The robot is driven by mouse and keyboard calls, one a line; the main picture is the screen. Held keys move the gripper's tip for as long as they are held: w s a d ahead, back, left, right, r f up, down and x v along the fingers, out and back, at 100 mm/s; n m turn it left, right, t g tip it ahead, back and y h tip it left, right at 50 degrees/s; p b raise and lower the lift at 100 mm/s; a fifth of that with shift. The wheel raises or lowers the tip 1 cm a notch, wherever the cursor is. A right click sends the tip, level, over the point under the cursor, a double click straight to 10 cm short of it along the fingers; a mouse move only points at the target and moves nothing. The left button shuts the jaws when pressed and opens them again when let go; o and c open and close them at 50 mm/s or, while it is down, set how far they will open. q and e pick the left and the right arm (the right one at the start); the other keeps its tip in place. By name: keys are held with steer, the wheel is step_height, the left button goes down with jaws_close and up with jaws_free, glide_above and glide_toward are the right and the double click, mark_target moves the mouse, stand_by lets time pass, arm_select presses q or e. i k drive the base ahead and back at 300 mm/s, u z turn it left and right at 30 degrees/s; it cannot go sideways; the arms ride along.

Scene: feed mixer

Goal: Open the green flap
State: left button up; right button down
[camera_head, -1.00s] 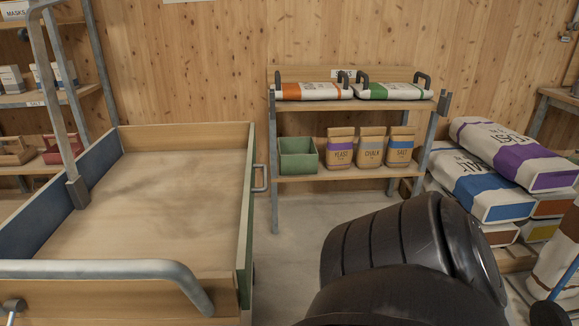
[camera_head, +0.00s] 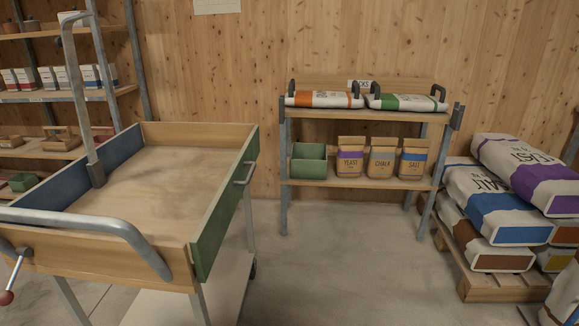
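The green flap (camera_head: 222,212) is the right side wall of a wooden cart tray (camera_head: 165,183). It stands upright, closing that side, and carries a grey bar handle (camera_head: 246,172) on its outer face. The tray is empty. Neither of my grippers shows in the head view.
A blue side wall (camera_head: 80,178) and a tall grey post stand on the cart's left, with a grey push bar (camera_head: 95,224) in front. A metal shelf (camera_head: 362,112) with sacks, paper bags and a green box stands behind. Stacked sacks on a pallet (camera_head: 500,285) are at right. Floor right of the cart is clear.

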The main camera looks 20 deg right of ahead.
mark_target(206, 241)
steer(key=z, duration=0.2)
steer(key=i, duration=0.65)
steer(key=u, duration=2.05)
steer(key=k, duration=0.6)
steer(key=z, duration=3.75)
steer(key=i, duration=0.15)
steer(key=u, duration=2.9)
steer(key=i, duration=0.7)
